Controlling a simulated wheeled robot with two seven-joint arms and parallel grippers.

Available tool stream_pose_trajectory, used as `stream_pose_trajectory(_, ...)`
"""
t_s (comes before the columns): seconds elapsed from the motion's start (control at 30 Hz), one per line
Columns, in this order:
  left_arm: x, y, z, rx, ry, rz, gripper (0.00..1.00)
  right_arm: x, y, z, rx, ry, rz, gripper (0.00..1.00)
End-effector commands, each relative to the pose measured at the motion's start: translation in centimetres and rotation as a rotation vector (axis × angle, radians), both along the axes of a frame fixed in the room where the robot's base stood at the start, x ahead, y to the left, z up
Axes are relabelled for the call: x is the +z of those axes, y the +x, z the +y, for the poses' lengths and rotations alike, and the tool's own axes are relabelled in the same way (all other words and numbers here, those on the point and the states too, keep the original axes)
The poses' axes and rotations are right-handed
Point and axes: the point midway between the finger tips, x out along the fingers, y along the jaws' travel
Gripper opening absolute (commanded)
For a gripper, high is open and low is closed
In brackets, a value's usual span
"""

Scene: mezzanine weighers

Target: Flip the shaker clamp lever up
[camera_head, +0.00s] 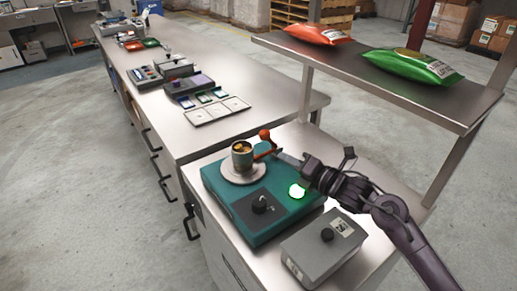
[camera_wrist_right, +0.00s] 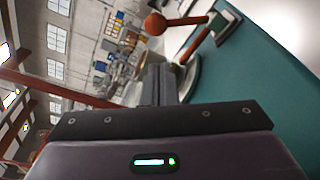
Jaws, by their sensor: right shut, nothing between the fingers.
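The shaker (camera_head: 283,222) is a teal box with a round pale plate (camera_head: 243,170), a black knob and a glowing green button. A dark cup (camera_head: 242,155) with brown contents stands on the plate. The orange clamp lever (camera_head: 265,135), with a ball end, is at the shaker's back edge beside the cup; its ball points up, away from the teal top. The lever also shows in the right wrist view (camera_wrist_right: 155,23). My right gripper (camera_head: 281,157) is shut and empty, just right of the lever; I cannot tell if they touch. My left gripper is out of view.
A grey box with a knob (camera_head: 322,248) stands in front of the shaker. A raised shelf (camera_head: 390,80) at the right holds a red bag (camera_head: 317,34) and a green bag (camera_head: 412,66). A long bench (camera_head: 265,75) behind carries instruments and trays.

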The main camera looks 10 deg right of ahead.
Motion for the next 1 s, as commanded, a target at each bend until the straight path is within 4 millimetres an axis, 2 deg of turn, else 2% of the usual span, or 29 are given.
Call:
stream_pose_trajectory(0.37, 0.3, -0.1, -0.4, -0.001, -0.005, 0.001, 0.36, 0.2, 0.6, 0.3, 0.000, 0.002, -0.001, 0.00)
stream_pose_trajectory(0.8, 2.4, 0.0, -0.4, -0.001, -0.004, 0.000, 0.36, -0.4, 6.9, 4.1, 0.000, 0.004, 0.000, 0.00)
stream_pose_trajectory(1.0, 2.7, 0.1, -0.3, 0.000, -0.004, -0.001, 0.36, -0.8, 8.3, 4.9, -0.002, 0.001, 0.001, 0.00)
